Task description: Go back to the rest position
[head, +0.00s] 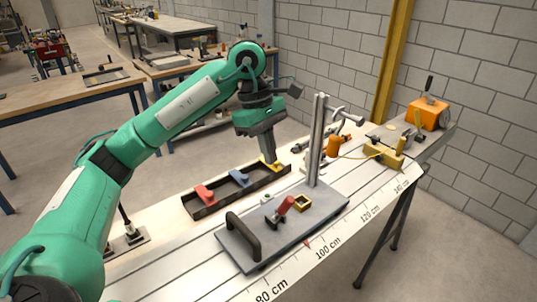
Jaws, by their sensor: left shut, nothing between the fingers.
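My left arm is green and comes in from the lower left, bending down at its elbow over the bench. My left gripper (270,157) points straight down at the right end of a dark tray. Its fingers are shut, with nothing held between them. A yellow piece (271,165) lies right below the fingertips in the tray; I cannot tell whether they touch. The dark tray (222,203) also holds a red piece (205,194) and a blue piece (240,178). My right gripper is not in view.
A grey plate (308,232) with a black handle (243,238), a metal post (316,140) and a red part (284,206) stands on the bench in front of the tray. An orange device (427,115) is at the far right end. A scale runs along the front edge.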

